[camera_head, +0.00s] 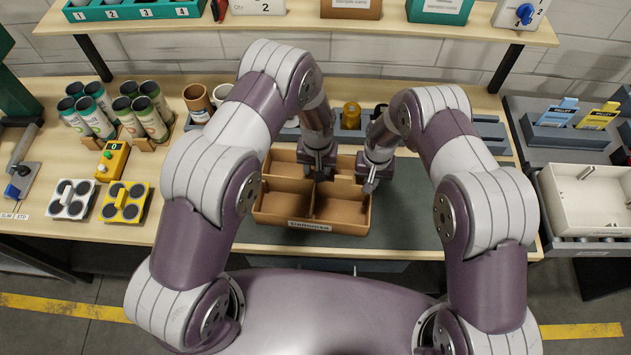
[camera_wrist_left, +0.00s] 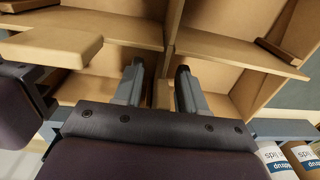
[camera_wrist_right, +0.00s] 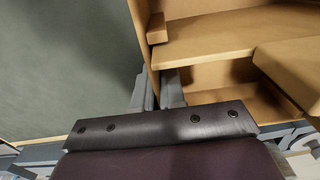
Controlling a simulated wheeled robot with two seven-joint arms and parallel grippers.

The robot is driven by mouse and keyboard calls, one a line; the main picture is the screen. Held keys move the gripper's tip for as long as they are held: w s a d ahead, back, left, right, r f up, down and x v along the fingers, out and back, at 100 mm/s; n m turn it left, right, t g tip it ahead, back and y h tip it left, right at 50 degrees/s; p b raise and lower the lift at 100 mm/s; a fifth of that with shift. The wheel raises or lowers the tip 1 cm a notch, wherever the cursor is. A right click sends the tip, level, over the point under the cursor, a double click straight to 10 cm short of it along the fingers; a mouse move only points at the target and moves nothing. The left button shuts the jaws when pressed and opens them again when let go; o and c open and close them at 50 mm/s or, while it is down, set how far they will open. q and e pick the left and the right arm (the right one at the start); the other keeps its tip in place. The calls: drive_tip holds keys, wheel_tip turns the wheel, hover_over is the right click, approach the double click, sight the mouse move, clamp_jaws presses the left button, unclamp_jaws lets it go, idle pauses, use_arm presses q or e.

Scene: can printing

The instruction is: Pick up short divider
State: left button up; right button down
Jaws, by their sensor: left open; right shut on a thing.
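A tan divided box (camera_head: 345,228) stands on the dark mat. A cross divider (camera_wrist_left: 240,52) spans it, and a short divider (camera_wrist_left: 161,95) lies between the fingers of my left gripper (camera_wrist_left: 159,88), which is open and down in the box. The head view shows this gripper (camera_head: 319,176) over the box's middle. My right gripper (camera_wrist_right: 157,92) is shut on the box's right wall (camera_wrist_right: 143,45), with one finger on each side. In the head view that gripper (camera_head: 370,184) is at the box's right edge. My arms hide part of the box's back.
A white bin (camera_head: 590,200) stands on the right. A shelf (camera_head: 420,25) runs above the back. The mat (camera_head: 410,215) right of the box is clear.

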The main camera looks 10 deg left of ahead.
use_arm(q)
clamp_jaws()
wheel_tip(320, 180, up, 18)
idle(0.3)
use_arm(e)
drive_tip(key=c, duration=1.1)
unclamp_jaws()
drive_tip(key=shift+c, duration=0.2)
drive_tip(key=shift+r, duration=0.15)
